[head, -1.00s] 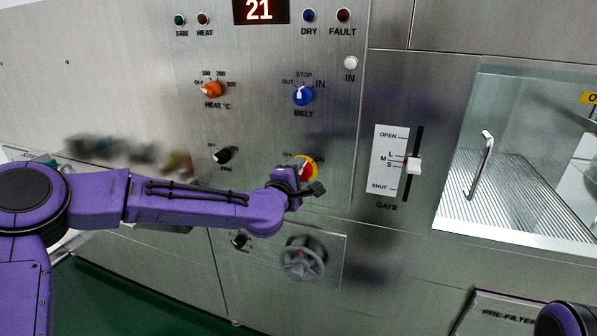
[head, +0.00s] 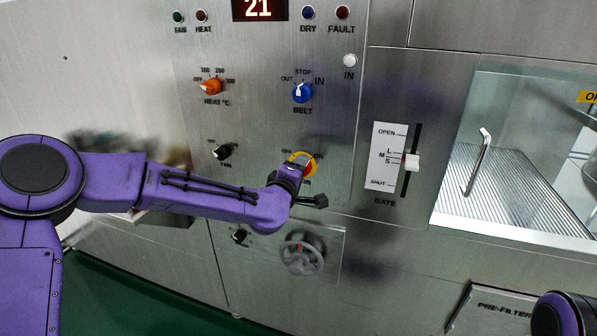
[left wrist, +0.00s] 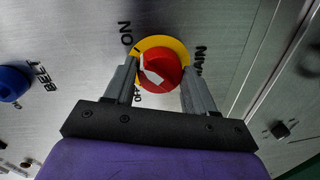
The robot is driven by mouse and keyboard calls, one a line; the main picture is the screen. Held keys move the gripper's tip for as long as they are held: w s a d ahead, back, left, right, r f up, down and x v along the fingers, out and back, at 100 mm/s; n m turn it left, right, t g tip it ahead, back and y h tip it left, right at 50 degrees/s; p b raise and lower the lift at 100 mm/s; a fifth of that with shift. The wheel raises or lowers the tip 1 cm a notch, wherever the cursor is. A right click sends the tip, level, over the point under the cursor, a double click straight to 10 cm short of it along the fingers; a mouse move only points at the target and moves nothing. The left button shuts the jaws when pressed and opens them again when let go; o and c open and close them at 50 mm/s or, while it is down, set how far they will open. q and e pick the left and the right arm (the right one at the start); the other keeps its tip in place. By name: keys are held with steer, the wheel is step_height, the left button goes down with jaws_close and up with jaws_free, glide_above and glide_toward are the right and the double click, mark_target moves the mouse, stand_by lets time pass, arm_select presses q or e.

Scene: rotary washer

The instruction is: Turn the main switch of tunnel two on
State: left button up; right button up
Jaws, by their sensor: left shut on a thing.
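The main switch is a red knob on a yellow disc (head: 303,157) on the steel panel, with OFF at its upper left and ON at its right. My left gripper (head: 297,178) is at it and covers much of it in the head view. In the left wrist view the red main switch (left wrist: 172,80) sits between the two fingers of my left gripper (left wrist: 160,72), which is shut on it. Its white mark slants, its upper end toward the side between the ON and OFF labels; the exact setting is unclear. My right gripper is out of view.
The blue belt knob (head: 302,92) is above the switch, the black fan knob (head: 222,152) to its left. A grey handwheel (head: 302,255) is below. The gate slider (head: 411,162) and a glass window with a metal handle (head: 478,160) are to the right.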

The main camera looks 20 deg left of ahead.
arm_select(q)
steer(key=o, duration=1)
steer(key=s, duration=0.3)
steer(key=s+b, duration=0.1)
steer(key=s, duration=0.3)
steer(key=s+r+b, duration=0.1)
steer(key=s, duration=0.2)
steer(key=shift+s+a, duration=0.15)
steer(key=shift+s, duration=0.1)
